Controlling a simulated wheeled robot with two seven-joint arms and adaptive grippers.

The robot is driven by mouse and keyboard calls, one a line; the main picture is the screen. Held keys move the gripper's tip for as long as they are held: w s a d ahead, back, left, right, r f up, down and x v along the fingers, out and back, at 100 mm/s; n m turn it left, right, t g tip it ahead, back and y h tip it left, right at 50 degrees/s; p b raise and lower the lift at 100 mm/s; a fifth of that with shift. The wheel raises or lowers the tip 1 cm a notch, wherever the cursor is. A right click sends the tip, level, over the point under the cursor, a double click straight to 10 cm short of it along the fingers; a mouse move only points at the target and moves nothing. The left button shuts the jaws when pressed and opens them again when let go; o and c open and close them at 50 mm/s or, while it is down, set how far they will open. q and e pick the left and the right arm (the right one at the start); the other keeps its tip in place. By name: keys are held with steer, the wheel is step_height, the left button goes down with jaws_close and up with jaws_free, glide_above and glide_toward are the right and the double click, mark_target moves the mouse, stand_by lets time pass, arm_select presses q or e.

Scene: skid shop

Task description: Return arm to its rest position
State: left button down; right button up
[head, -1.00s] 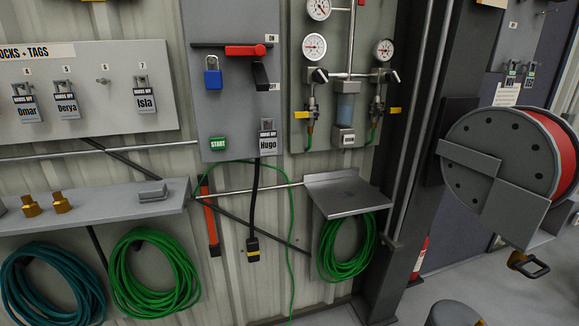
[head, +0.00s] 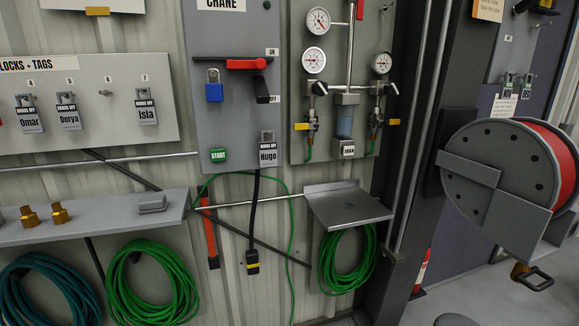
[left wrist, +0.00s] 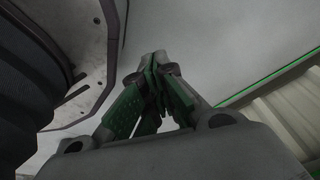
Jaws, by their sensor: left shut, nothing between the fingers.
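My left gripper (left wrist: 155,75) shows in the left wrist view, with its green-padded fingers closed together and nothing between them. It points at a plain grey surface, and no object touches its fingertips. Neither of my arms nor grippers shows in the head view. My right gripper is in no frame.
A grey crane panel (head: 231,110) with a red handle (head: 245,64) and a blue padlock (head: 214,86) is on the wall ahead. A shelf (head: 100,222), green hose coils (head: 150,280), a small metal shelf (head: 345,205) and a large red-edged reel (head: 500,170) stick out. Floor shows at lower right.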

arm_select(q)
steer(key=s+d+f+g, duration=0.1)
steer(key=s, duration=1.2)
steer(key=shift+s+f+g, duration=0.15)
steer(key=shift+f+g, duration=0.05)
steer(key=shift+g, duration=0.1)
